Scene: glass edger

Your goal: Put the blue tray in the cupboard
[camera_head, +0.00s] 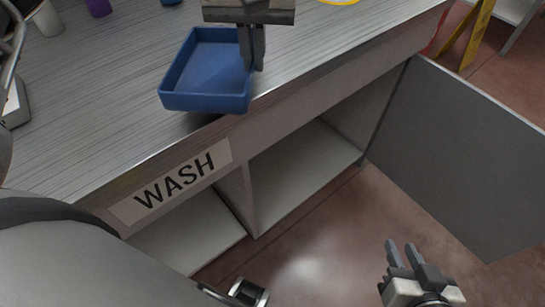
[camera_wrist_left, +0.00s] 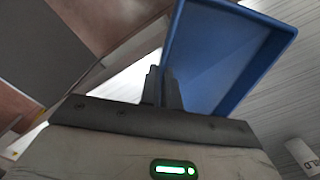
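The blue tray (camera_head: 207,72) is at the counter's front edge in the head view, open side up, with a dark shadow below it. I cannot tell whether it touches the counter. My left gripper (camera_head: 252,66) has its fingers closed at the tray's right wall. The left wrist view shows the tray (camera_wrist_left: 215,55) against the fingers (camera_wrist_left: 163,85). The cupboard (camera_head: 305,165) under the counter is open, its grey door (camera_head: 455,150) swung out to the right. Its visible floor is bare. My right gripper (camera_head: 402,246) is empty, low in front of the cupboard, with a small gap between its fingers.
The counter (camera_head: 80,140) bears a WASH label (camera_head: 175,187) on its front. A divider (camera_head: 240,200) separates the cupboard bay from a left bay (camera_head: 190,243). A white cup (camera_head: 47,18) and purple items stand at the back left. A yellow stand (camera_head: 472,35) is beyond the door.

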